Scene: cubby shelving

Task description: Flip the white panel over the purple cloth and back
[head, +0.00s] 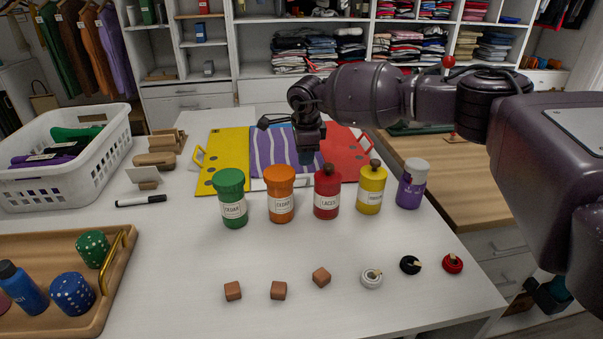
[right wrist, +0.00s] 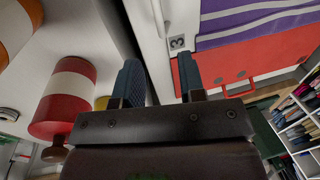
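The purple cloth (head: 270,146) with white wavy stripes lies flat on the middle of a folding board. It also shows in the right wrist view (right wrist: 255,22). The white panel (head: 258,184) is at the cloth's near edge, lying low and partly hidden behind the bottles. In the right wrist view the white panel (right wrist: 160,12) carries a tag with a 3. My right gripper (head: 306,157) points down over the near part of the cloth. Its blue fingers (right wrist: 161,80) are apart, with the panel's edge by the fingertips; I cannot tell whether they touch it. My left gripper is not in view.
A yellow panel (head: 228,150) and a red panel (head: 346,148) flank the cloth. Several bottles, including a green one (head: 232,198) and a red one (head: 327,192), stand close in front. A white basket (head: 75,165) and a wooden tray (head: 113,285) are at the left.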

